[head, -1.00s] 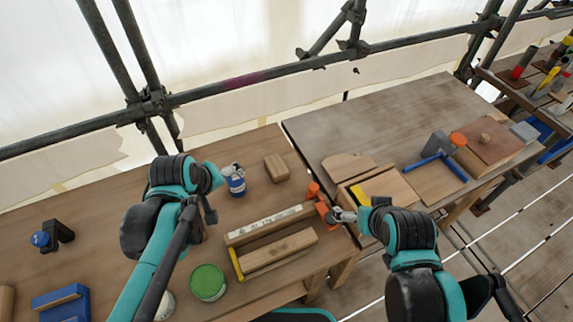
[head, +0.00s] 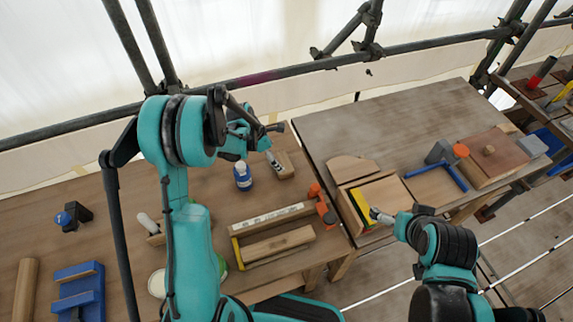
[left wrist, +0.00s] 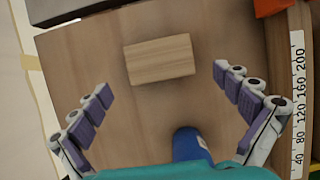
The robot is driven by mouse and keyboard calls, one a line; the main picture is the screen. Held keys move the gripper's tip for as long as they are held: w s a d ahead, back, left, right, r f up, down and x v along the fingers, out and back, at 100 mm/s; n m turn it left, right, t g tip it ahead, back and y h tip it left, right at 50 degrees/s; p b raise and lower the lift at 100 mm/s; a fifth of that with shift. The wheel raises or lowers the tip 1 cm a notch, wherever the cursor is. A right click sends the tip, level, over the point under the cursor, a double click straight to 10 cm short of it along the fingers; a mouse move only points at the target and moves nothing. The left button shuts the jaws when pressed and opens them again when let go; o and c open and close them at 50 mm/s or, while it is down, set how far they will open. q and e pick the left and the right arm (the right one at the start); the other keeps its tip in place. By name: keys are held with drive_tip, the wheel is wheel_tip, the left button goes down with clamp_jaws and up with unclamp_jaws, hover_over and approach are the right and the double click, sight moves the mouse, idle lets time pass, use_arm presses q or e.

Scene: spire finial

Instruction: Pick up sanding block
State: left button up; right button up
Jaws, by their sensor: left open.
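A plain light-brown wooden block (head: 286,166), which looks like the sanding block, lies on the left table near its far right corner. In the left wrist view the block (left wrist: 160,58) lies between and beyond the fingertips, with nothing touching it. My left gripper (head: 274,144) is open and above the table close to the block; its spread fingers also show in the left wrist view (left wrist: 163,85). Its finger partly covers the block in the head view. My right gripper (head: 379,215) is beside a yellow-edged tool on the right table; its jaw state is unclear.
A blue-and-white can (head: 243,177) stands close to the block, and its blue body shows in the left wrist view (left wrist: 190,146). Scaffold poles run behind the tables.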

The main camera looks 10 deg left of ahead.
sight(282, 162)
use_arm(q)
drive_tip(key=b+x, duration=0.1)
drive_tip(key=x, duration=0.6)
drive_tip(key=shift+w+r, duration=0.1)
drive_tip(key=shift+w, duration=0.05)
drive_tip(key=shift+r, duration=0.1)
drive_tip(key=shift+c, duration=0.3)
drive_tip(key=c, duration=1)
